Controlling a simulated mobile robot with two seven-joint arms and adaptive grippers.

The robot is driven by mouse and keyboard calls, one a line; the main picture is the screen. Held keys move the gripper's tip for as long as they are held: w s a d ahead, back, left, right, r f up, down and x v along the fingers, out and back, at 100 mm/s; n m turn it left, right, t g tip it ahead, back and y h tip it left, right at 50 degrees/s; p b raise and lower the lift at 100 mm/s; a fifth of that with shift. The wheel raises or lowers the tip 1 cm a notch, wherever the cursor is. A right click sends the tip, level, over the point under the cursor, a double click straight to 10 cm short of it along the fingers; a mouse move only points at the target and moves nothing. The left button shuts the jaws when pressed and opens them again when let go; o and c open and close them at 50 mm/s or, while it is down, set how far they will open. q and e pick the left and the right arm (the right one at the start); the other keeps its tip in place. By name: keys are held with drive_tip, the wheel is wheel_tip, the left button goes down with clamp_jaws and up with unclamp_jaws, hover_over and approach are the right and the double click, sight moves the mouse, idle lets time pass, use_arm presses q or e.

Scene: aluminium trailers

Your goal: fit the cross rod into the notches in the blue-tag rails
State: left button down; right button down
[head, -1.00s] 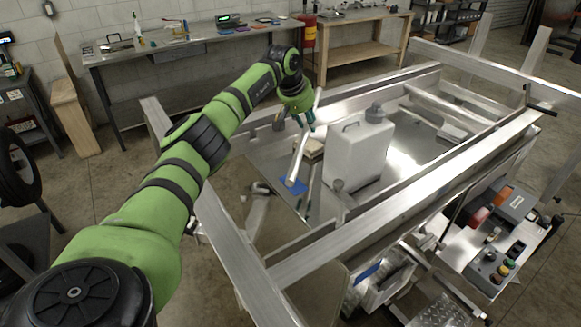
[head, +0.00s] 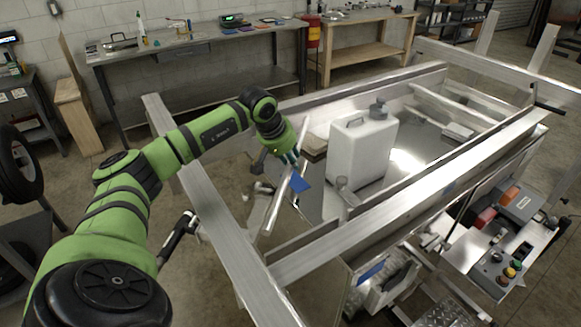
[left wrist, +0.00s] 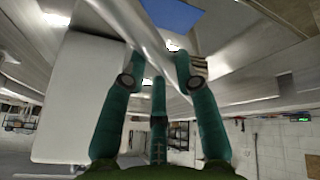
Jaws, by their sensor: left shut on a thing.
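The cross rod (head: 275,210) is a long silver bar that slants across the open trailer frame in the head view. My left gripper (head: 293,162) is shut around it near its upper part. In the left wrist view the rod (left wrist: 150,42) runs diagonally between the teal fingers (left wrist: 160,85). A blue patch (head: 301,183) shows beside the rod, and in the wrist view a blue patch (left wrist: 172,14) lies beyond it. I cannot make out the notches. My right gripper is not in view.
A white jug (head: 362,155) stands inside the trailer, close to the right of the rod. Aluminium beams (head: 400,205) and a left beam (head: 215,215) frame the space. A control box (head: 500,260) sits at the near right. Workbenches (head: 200,45) stand along the wall.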

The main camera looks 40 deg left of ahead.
sight(288, 163)
use_arm(q)
wheel_tip(288, 163, down, 2)
drive_tip(key=shift+f+b, duration=0.1)
drive_tip(key=shift+b, duration=0.2)
drive_tip(key=shift+a, duration=0.1)
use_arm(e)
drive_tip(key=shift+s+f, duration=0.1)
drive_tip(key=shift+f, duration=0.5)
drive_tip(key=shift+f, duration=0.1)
use_arm(q)
drive_tip(key=shift+f+b, duration=0.35)
drive_tip(key=shift+b, duration=0.1)
drive_tip(key=c, duration=0.9)
unclamp_jaws()
drive_tip(key=shift+c, duration=0.2)
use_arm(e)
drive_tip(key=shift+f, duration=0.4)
use_arm(q)
drive_tip(key=shift+r, duration=0.1)
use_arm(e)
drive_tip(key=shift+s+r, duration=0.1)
